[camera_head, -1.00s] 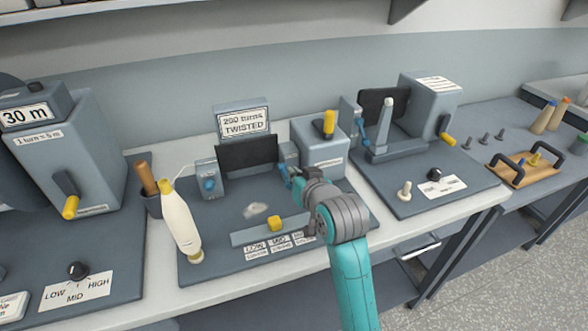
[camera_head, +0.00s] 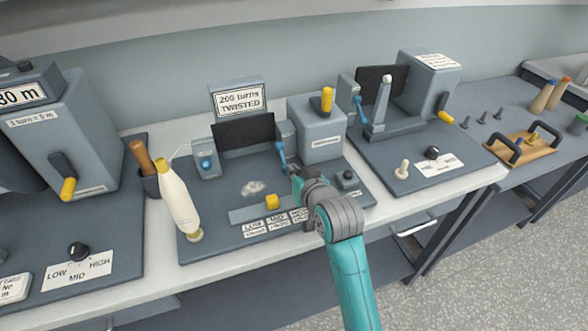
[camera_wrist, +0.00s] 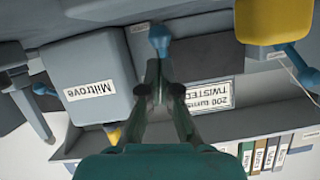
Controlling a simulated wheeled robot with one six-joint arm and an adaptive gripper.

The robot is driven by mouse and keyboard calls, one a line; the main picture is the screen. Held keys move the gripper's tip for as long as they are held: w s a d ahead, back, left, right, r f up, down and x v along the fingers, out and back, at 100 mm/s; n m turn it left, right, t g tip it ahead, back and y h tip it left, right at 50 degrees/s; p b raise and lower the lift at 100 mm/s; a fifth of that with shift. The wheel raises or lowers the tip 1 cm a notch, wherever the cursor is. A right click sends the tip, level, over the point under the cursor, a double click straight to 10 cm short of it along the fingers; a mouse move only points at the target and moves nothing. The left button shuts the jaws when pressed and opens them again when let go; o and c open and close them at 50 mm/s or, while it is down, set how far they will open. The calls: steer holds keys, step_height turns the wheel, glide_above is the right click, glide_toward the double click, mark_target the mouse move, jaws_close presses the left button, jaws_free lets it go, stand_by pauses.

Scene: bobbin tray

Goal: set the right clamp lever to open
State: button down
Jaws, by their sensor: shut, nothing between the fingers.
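The right clamp (camera_head: 287,134) is a grey block at the right of the dark panel on the middle board. Its blue lever (camera_head: 281,154) points down toward the front; the lever's round blue end (camera_wrist: 159,38) shows in the wrist view just beyond my fingertips. My gripper (camera_head: 294,172) is shut and empty, just to the right and front of the lever's lower end. Whether it touches the lever I cannot tell. The left clamp (camera_head: 203,160) with its blue lever (camera_head: 206,163) stands at the panel's other side.
A grey box with a yellow handle (camera_head: 327,100) stands right behind my gripper. The far-right board carries another machine (camera_head: 428,85).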

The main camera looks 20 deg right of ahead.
stand_by(0.4)
steer(key=v, duration=1.2)
steer(key=s+f, duration=1.4)
steer(key=s, duration=0.3)
steer(key=s+n, duration=0.1)
steer(key=s, duration=1.9)
steer(key=shift+a+n+t, duration=0.3)
steer(key=shift+a+t, duration=0.1)
